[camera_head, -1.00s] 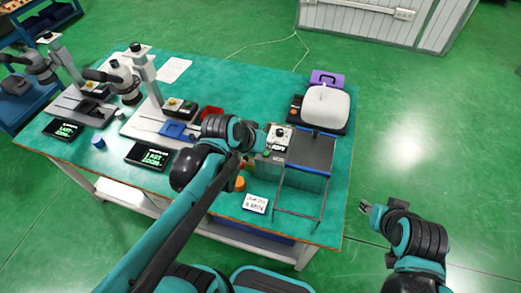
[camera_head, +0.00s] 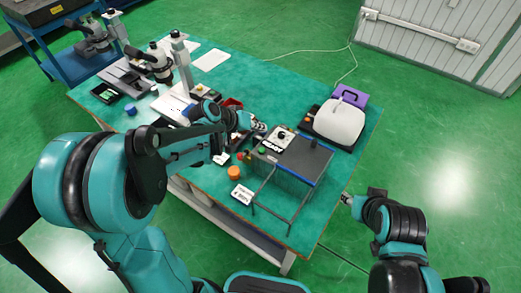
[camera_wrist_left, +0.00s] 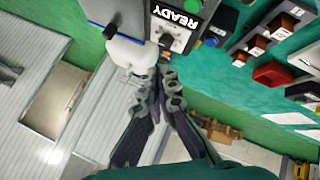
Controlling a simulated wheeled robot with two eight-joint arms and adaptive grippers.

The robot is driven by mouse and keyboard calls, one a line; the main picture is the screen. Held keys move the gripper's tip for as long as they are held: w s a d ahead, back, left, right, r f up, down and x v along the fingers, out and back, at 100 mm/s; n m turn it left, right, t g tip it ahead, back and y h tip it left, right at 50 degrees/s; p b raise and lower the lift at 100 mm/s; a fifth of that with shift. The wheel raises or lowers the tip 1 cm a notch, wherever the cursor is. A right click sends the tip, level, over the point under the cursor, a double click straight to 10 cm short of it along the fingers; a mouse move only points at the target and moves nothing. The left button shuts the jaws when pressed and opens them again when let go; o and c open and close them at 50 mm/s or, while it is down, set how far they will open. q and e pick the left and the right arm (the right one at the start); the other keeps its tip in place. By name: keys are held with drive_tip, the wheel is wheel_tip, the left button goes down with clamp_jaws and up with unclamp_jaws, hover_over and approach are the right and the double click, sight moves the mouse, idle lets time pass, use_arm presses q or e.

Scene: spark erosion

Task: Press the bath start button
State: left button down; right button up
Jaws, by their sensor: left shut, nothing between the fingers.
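The bath (camera_head: 303,158) with a blue-edged grey lid stands at the table's right side. Its control panel (camera_head: 283,136) has a READY display, a knob and a green button (camera_head: 262,150) at its front left. My left gripper (camera_head: 260,127) is shut and empty, close to the panel's back left side; contact cannot be told. Its fingers also show in the left wrist view (camera_wrist_left: 152,72). My right gripper (camera_head: 347,199) hangs off the table's right edge, too small to read.
An orange round piece (camera_head: 234,173) and a white label card (camera_head: 242,194) lie in front of the bath. A white-covered device (camera_head: 339,121) and a purple case (camera_head: 351,96) stand behind it. Microscopes (camera_head: 158,62) stand at the left. A wire frame extends in front of the bath.

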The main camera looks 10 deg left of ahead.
sight(260, 151)
use_arm(q)
drive_tip(key=shift+f, duration=0.1)
wheel_tip(260, 151, down, 8)
drive_tip(key=b, duration=0.7)
drive_tip(key=shift+d+f, duration=0.1)
drive_tip(key=shift+f, duration=0.15)
drive_tip(key=shift+f, duration=0.1)
idle(0.9)
drive_tip(key=shift+f+b, duration=0.35)
drive_tip(key=shift+b, duration=0.05)
drive_tip(key=shift+f+b, duration=0.45)
idle(0.6)
drive_tip(key=shift+r, duration=0.1)
drive_tip(key=shift+r+p, duration=0.7)
drive_tip(key=shift+r, duration=0.1)
